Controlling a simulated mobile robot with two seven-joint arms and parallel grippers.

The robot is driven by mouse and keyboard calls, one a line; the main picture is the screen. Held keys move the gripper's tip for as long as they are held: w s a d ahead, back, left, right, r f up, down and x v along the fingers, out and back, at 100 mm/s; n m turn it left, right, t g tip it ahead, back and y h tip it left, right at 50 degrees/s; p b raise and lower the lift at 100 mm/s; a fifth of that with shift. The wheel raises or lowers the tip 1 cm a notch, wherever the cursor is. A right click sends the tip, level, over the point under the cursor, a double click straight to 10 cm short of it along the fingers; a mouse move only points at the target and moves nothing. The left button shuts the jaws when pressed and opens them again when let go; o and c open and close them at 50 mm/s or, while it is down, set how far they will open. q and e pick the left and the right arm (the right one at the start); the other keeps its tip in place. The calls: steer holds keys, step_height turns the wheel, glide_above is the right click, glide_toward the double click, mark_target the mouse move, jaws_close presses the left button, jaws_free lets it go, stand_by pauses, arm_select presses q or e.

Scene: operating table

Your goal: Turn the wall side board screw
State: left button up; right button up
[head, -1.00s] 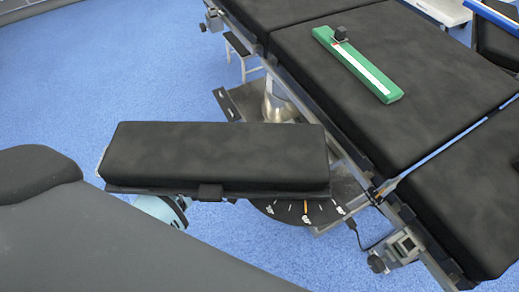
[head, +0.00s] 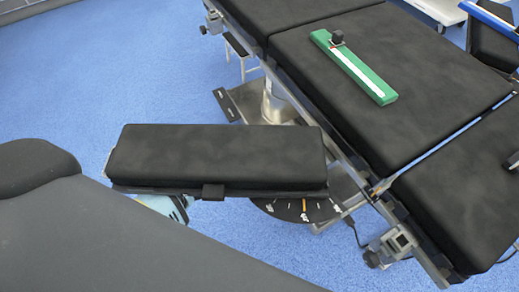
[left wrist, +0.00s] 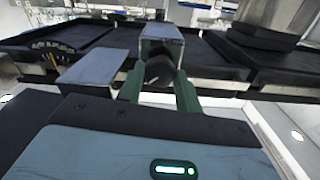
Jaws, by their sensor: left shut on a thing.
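The side board (head: 215,150), a black padded arm rest, sticks out from the table's left side in the head view. Its screw (left wrist: 159,70) shows in the left wrist view as a dark piece below a grey block (left wrist: 162,33). My left gripper (left wrist: 160,78) has green fingers on either side of the screw and is shut on it. In the head view only a light blue part of my left wrist shows under the board's left end; the fingers and screw are hidden there. My right gripper is in neither view.
The operating table (head: 395,90) runs along the right, with a green bar (head: 355,68) on its pad. A dark dial plate with marks (head: 290,210) sits under the board's right end. A clamp (head: 390,245) is on the rail. Blue floor (head: 130,65) is free at left.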

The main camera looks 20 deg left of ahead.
arm_select(q)
steer(key=shift+f+m+b, duration=0.1)
steer(key=shift+m+b, duration=4.05)
steer(key=shift+m, duration=10.45)
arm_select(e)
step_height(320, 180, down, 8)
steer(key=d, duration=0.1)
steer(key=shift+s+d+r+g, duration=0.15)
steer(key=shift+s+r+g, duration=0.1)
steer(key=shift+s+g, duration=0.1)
arm_select(q)
steer(key=o, duration=1)
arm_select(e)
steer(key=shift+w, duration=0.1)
arm_select(q)
steer(key=v, duration=0.8)
steer(key=shift+b, duration=0.3)
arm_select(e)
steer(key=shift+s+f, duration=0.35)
